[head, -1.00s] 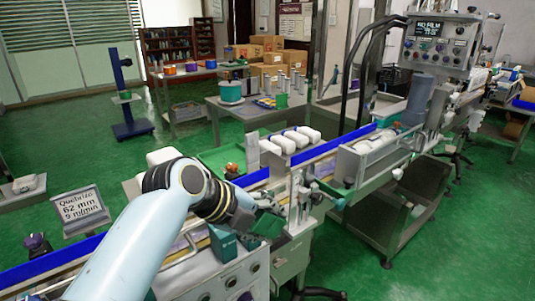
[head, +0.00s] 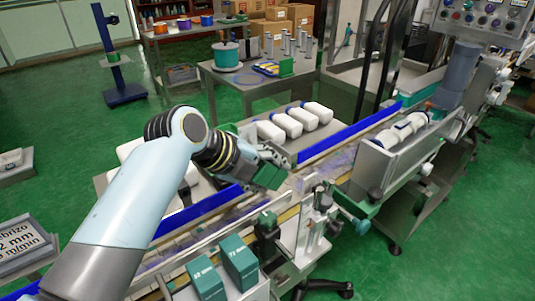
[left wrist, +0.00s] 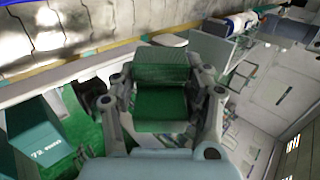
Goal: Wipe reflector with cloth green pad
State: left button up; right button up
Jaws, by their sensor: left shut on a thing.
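My left gripper (head: 262,166) reaches in from the left in the head view and hangs over the conveyor near the sensor posts. It is shut on the green pad (head: 268,177), a ribbed dark green block. In the left wrist view the green pad (left wrist: 160,92) sits between both fingers and fills the middle. Below the pad, a white bracket post (head: 318,205) with knobs stands at the conveyor's near side, apart from it. I cannot pick out the reflector with certainty; it may be small or hidden. My right gripper is out of view.
Two teal boxes (head: 238,262) stand near the front edge; a box also shows in the left wrist view (left wrist: 38,140). A blue rail (head: 350,132) runs along the conveyor. Several white bottles (head: 288,124) lie on a tray behind. A metal trough (head: 395,155) lies right.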

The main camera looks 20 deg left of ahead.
pick_arm(q)
jog(key=shift+w+a, duration=0.2)
jog(key=shift+w, duration=0.3)
jog(key=shift+w+a, duration=0.15)
jog(key=shift+w, duration=0.05)
jog(key=w+a+b, duration=0.1)
jog(key=a, duration=0.1)
jog(key=w+a+b, duration=0.1)
jog(key=w+a, duration=0.1)
jog(key=shift+w+a, duration=0.1)
jog(key=shift+a, duration=0.05)
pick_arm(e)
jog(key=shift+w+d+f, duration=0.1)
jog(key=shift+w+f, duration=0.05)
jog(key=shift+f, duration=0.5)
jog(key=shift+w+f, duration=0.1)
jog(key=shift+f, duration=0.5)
pick_arm(q)
jog(key=shift+r, duration=0.1)
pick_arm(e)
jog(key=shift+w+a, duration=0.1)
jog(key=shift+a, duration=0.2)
pick_arm(q)
jog(key=shift+w+a+b, duration=0.35)
jog(key=shift+a+b, duration=0.1)
jog(key=shift+b, duration=0.05)
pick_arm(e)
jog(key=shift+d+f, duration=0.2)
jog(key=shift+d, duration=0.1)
